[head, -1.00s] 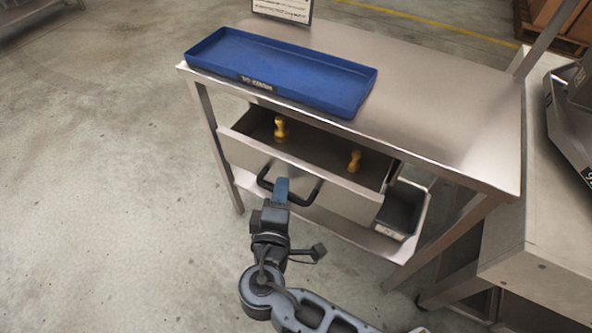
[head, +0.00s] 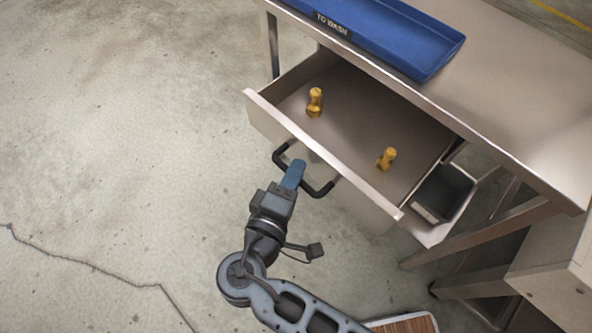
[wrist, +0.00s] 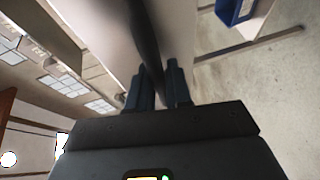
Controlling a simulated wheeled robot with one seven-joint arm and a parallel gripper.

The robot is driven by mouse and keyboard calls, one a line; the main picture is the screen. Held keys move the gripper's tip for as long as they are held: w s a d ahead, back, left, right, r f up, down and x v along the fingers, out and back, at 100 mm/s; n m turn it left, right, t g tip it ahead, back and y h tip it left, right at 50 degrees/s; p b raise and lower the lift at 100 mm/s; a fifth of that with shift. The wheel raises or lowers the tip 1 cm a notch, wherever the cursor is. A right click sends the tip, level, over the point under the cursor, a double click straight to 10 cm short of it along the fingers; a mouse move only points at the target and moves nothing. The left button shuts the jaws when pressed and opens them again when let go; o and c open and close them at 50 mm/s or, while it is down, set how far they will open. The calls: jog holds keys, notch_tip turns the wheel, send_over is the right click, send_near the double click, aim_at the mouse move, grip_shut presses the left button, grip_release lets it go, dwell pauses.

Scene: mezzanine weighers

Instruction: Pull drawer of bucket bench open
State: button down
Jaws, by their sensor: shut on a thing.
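The drawer (head: 360,185) of the metal bucket bench (head: 500,120) stands well out from under the bench top. Two yellow, waisted objects lie apart inside it, one at the left (head: 315,102) and one at the right (head: 386,158). A black bar handle (head: 322,190) is on the drawer front. My gripper (head: 296,170) is shut on this handle near its middle. In the wrist view, the two fingers (wrist: 160,90) sit on either side of the dark handle bar (wrist: 148,45).
A blue tray labelled "TO WASH" (head: 400,35) lies on the bench top. A dark grey bin (head: 443,192) sits on the lower shelf, right of the drawer. A grey metal unit (head: 555,280) stands at the right. The floor at left is clear.

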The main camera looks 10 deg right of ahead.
jog(key=c, duration=1.1)
grip_release()
jog(key=shift+v, duration=3.85)
